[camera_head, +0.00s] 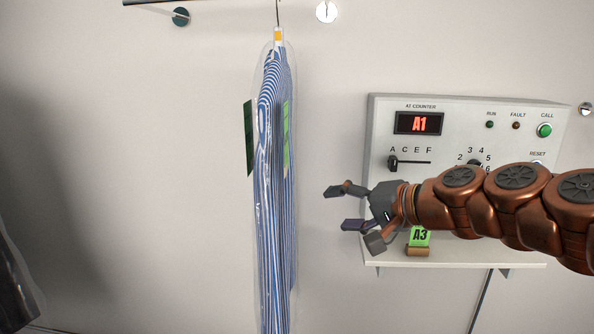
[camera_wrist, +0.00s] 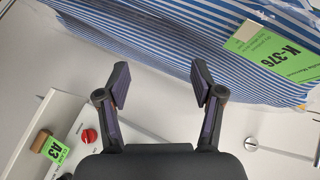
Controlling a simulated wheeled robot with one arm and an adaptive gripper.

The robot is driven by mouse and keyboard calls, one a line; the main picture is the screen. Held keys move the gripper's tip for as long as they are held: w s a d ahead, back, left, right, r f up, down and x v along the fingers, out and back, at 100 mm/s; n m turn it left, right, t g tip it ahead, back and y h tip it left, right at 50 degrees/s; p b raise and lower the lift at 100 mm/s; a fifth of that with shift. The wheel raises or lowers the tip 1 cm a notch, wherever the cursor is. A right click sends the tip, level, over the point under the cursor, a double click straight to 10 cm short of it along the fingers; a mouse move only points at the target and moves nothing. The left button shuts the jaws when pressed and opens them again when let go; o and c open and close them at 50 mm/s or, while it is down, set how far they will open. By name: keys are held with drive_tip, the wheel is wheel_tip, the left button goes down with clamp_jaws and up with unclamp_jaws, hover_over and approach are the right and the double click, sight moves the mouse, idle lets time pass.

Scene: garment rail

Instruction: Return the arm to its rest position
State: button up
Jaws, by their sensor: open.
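My gripper (camera_head: 345,207) is open and empty at the end of my copper-coloured arm, which reaches in from the right in the head view. Its fingers point left, toward a striped garment in a clear cover (camera_head: 270,190), with a visible gap in that view. In the wrist view the two fingers of my gripper (camera_wrist: 158,85) are spread apart with nothing between them. The blue-and-white striped garment (camera_wrist: 180,40) lies beyond the fingertips and carries a green tag (camera_wrist: 278,50) reading K-376.
A grey control panel (camera_head: 385,115) reading A1 is on the wall behind my arm. A green A3 tag (camera_head: 419,237) in a wooden holder (camera_head: 418,251) stands on its ledge (camera_head: 490,260). A rail (camera_head: 150,2) runs overhead. A dark item (camera_head: 15,290) is at lower left.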

drive_tip(key=s+a+f+n+g+h+p, duration=0.15)
drive_tip(key=s+f+n+g+h, duration=0.35)
drive_tip(key=s+f, duration=1)
drive_tip(key=s+d+f+g+h, duration=0.2)
drive_tip(key=s+d, duration=0.3)
drive_tip(key=s, duration=0.4)
drive_tip(key=s+d+f+g+h, duration=0.3)
drive_tip(key=s+d+f+g, duration=0.1)
drive_tip(key=s, duration=0.5)
drive_tip(key=shift+d+f, duration=0.55)
drive_tip(key=shift+d, duration=0.45)
drive_tip(key=shift+c, duration=0.2)
